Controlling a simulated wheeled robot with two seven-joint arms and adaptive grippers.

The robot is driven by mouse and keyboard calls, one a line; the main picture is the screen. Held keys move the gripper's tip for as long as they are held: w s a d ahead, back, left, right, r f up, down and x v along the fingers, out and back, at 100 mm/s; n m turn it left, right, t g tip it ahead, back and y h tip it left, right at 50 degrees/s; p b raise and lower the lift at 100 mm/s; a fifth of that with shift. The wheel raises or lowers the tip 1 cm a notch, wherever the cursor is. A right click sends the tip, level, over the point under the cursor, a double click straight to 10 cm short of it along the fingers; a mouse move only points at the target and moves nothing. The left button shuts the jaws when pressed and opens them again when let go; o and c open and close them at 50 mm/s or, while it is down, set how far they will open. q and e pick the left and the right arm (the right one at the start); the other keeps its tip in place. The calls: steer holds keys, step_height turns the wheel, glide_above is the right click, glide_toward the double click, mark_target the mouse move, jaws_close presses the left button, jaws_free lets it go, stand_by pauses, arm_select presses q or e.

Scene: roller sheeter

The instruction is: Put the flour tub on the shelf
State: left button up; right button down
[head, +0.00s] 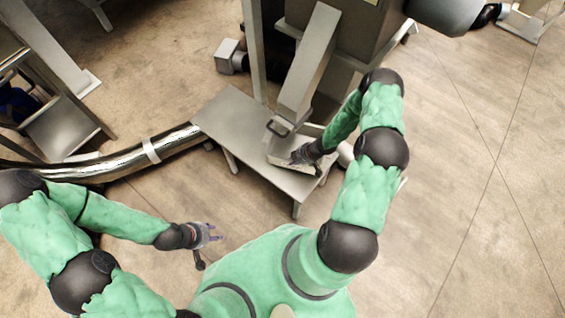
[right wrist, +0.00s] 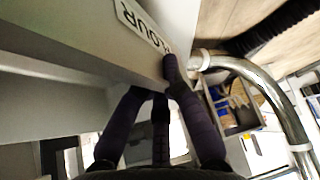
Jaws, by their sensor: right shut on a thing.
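The flour tub (head: 282,146) is a grey metal box at the right end of a low metal shelf (head: 235,118) in the head view. A dark handle shows at its far side. In the right wrist view the tub's pale wall (right wrist: 95,35) fills the upper left, with a white label reading FLOUR. My right gripper (head: 302,157) is shut on the tub's near edge; its dark fingers (right wrist: 168,82) meet that edge in the wrist view. I cannot tell whether the tub rests on the shelf. My left gripper (head: 208,234) is open and empty above the floor.
A shiny curved pipe (head: 150,152) runs from the left to the shelf. The machine's grey column (head: 310,60) stands behind the tub. A metal rack (head: 60,128) stands at the far left. The floor (head: 460,190) is clear to the right.

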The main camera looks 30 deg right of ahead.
mark_target(283, 161)
steer(key=w+a, duration=0.3)
steer(key=shift+w+a+b, duration=0.15)
steer(key=shift+w+b, duration=0.1)
steer(key=shift+b, duration=0.15)
steer(key=shift+f+b, duration=0.95)
steer(key=shift+f, duration=0.75)
steer(key=shift+f, duration=0.15)
steer(key=c, duration=1.4)
jaws_free()
